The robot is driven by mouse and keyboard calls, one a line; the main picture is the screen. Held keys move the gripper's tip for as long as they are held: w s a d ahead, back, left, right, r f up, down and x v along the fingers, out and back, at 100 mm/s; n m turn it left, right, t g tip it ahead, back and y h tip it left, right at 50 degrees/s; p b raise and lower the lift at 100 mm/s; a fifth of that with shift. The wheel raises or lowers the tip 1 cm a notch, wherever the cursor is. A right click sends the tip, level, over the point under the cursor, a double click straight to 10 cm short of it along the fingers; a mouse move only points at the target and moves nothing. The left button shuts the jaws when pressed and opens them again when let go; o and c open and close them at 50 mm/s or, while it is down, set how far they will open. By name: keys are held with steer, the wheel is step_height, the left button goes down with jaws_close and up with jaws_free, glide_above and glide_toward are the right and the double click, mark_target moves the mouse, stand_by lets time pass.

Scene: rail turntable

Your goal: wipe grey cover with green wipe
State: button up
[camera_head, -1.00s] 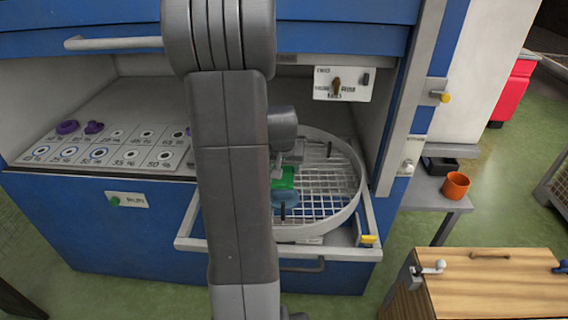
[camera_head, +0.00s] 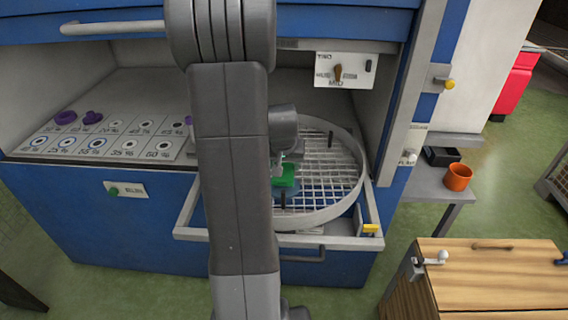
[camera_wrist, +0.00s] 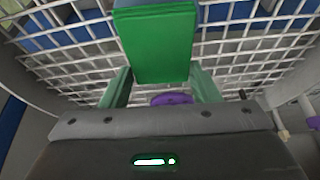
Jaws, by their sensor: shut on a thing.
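My gripper (camera_wrist: 162,88) is shut on the green wipe (camera_wrist: 155,42), a flat green pad that sticks out ahead of the fingers. In the head view the wipe (camera_head: 286,176) hangs over the round wire-mesh turntable (camera_head: 335,195), inside its pale rim. I cannot tell whether the wipe touches the mesh. A purple round thing (camera_wrist: 172,98) shows between the fingers in the wrist view, mostly hidden by my gripper. I cannot make out a grey cover for certain; my arm hides part of the turntable's left side.
The turntable sits on a pulled-out grey frame (camera_head: 368,213) with a yellow catch. A panel of labelled holes (camera_head: 110,135) with purple knobs (camera_head: 92,117) lies left. A switch plate (camera_head: 343,70) hangs above. An orange cup (camera_head: 458,177) and wooden cabinet (camera_head: 495,275) stand right.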

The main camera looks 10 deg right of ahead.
steer(key=shift+f+b, duration=0.5)
steer(key=shift+f, duration=0.05)
